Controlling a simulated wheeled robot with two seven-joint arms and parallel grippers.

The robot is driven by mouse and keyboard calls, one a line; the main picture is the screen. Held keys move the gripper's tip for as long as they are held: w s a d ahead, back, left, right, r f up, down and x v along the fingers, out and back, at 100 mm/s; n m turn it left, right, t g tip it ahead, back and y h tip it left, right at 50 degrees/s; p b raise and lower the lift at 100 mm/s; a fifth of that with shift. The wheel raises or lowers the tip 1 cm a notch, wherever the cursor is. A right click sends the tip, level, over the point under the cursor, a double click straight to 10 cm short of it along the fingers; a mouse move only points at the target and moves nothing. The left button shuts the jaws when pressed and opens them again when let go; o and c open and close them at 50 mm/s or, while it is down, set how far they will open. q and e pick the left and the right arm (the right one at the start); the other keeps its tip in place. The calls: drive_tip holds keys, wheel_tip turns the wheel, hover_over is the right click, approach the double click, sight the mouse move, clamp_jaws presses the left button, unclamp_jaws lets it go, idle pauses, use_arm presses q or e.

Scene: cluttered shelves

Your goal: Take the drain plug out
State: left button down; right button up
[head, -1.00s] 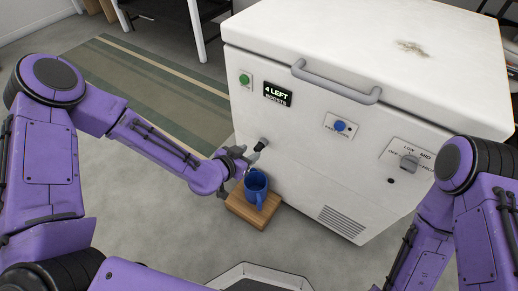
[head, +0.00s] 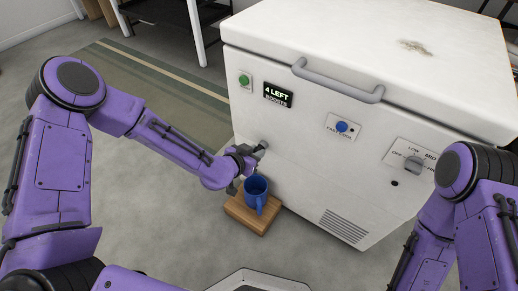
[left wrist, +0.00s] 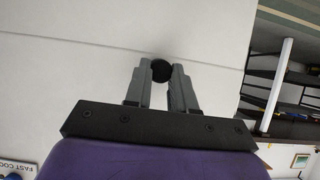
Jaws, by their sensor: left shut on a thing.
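The drain plug is a round black knob low on the left part of the white chest freezer's front; it shows in the left wrist view (left wrist: 161,70). My left gripper (head: 257,153) is at the freezer front and shut on the plug. In the left wrist view its grey fingers (left wrist: 162,77) hold the knob between their tips, close to the white wall. In the head view the fingers mostly hide the plug. I cannot tell whether the plug is still seated in its hole. My right gripper is out of view; only its arm shows at the right.
A blue mug (head: 257,191) stands on a wooden block (head: 247,216) on the floor just below my left gripper. The white freezer (head: 300,140) has a lid handle (head: 338,82), a green button, a blue button and a dial. A striped rug (head: 150,90) lies behind.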

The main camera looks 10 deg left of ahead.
use_arm(q)
drive_tip(key=s, duration=0.1)
drive_tip(key=s+a, duration=0.1)
drive_tip(key=s, duration=0.1)
drive_tip(key=s+p, duration=0.1)
drive_tip(key=s, duration=0.1)
drive_tip(key=shift+a, duration=0.35)
idle(0.3)
